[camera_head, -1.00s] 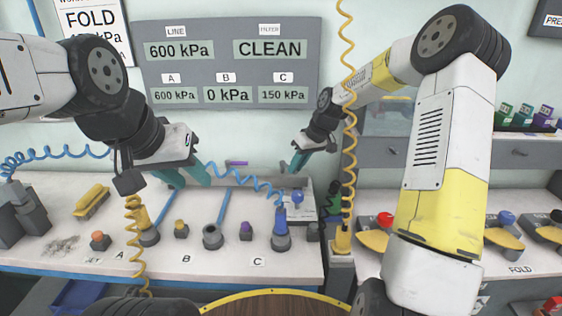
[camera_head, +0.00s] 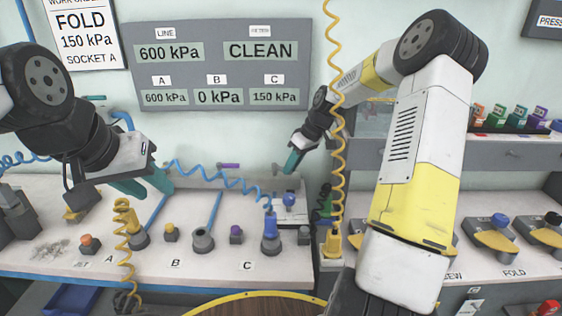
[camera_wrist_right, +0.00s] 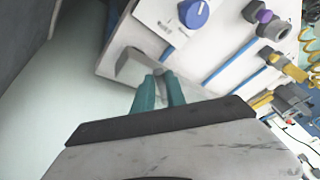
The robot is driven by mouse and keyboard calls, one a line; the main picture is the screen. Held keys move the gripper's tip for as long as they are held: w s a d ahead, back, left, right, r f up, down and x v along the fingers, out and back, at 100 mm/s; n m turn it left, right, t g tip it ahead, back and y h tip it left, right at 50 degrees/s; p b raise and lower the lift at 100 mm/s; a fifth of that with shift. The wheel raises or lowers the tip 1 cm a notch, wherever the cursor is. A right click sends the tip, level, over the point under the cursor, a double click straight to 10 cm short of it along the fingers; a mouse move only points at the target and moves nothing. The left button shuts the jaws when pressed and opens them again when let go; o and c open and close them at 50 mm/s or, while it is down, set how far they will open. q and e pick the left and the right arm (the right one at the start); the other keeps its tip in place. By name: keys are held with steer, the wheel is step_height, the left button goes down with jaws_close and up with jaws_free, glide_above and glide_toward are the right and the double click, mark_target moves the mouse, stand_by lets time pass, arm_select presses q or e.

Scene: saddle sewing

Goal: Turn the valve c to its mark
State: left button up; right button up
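Label C (camera_head: 247,265) is on the bench's front edge. Above it are a small purple knob (camera_head: 236,233) and a socket holding a blue connector (camera_head: 270,228). A blue knob (camera_head: 289,199) is on a white plate behind them; in the right wrist view that knob (camera_wrist_right: 193,13) shows a white pointer line. I cannot tell which knob is valve c. My right gripper (camera_head: 294,160) is above and behind the blue knob, apart from it; in the wrist view its teal fingers (camera_wrist_right: 160,90) are slightly apart, holding nothing visible. My left gripper (camera_head: 147,185) is open and empty above the A side.
The wall panel (camera_head: 215,65) reads 150 kPa for C. A blue coiled hose (camera_head: 215,178) and yellow coiled hoses (camera_head: 336,100) hang close to the arms.

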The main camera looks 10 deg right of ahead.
steer(key=o, duration=0.4)
steer(key=shift+c, duration=0.2)
steer(key=v, duration=0.8)
